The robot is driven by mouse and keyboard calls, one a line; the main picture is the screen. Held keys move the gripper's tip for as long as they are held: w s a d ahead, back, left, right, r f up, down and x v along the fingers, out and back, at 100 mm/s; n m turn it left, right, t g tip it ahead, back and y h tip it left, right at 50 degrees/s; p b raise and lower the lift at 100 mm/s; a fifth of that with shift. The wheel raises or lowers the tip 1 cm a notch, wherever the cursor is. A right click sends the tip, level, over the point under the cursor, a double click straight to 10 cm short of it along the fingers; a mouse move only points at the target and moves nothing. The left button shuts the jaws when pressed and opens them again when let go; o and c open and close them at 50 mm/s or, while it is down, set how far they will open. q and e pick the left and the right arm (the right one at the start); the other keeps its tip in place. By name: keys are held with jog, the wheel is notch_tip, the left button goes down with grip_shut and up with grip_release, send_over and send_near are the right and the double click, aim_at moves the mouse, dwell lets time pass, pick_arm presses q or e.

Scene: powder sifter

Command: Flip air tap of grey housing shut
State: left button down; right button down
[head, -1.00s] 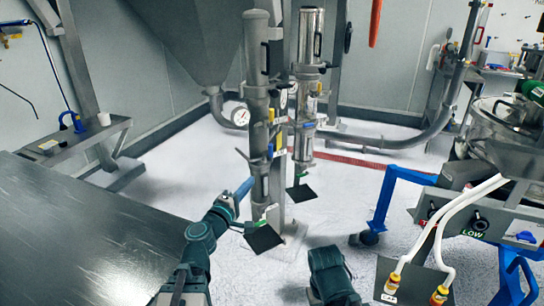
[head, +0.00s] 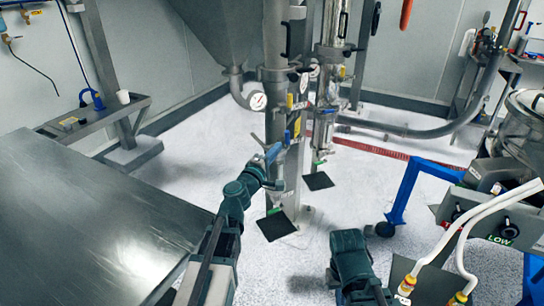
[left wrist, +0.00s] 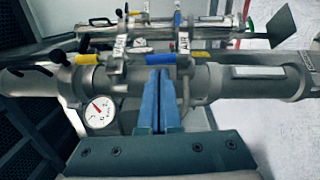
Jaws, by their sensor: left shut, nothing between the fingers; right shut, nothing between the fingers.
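The grey housing (head: 275,95) is the nearer upright column in the head view. It lies across the left wrist view as a grey pipe (left wrist: 225,80). Tagged taps sit on it: one with a yellow handle (left wrist: 88,59) and one with a blue handle (left wrist: 153,60), which also shows in the head view (head: 297,127). The blue handle lies along the pipe. My left gripper (head: 270,153) is shut and empty. Its blue fingers (left wrist: 160,75) point at the housing close by the blue handle; I cannot tell whether they touch. My right gripper is out of view.
A shiny steel housing (head: 327,70) with its own taps stands just behind. A round gauge (left wrist: 99,112) is beside the left fingers. A steel table (head: 85,220) fills the left. A blue-framed machine (head: 410,185) stands at right. Open floor lies between.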

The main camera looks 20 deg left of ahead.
aim_at(286, 137)
pick_arm(q)
jog(key=shift+x, duration=2.05)
pick_arm(e)
jog(key=shift+w+a+r, duration=0.15)
jog(key=shift+w+r, duration=0.05)
jog(key=shift+w, duration=0.05)
pick_arm(q)
jog(key=shift+w+d+r+p, duration=0.25)
jog(key=shift+w+r+p, duration=0.15)
jog(key=shift+w, duration=0.15)
pick_arm(e)
jog(key=shift+s+r, duration=0.15)
jog(key=shift+r, duration=0.1)
pick_arm(q)
jog(key=shift+s, duration=0.1)
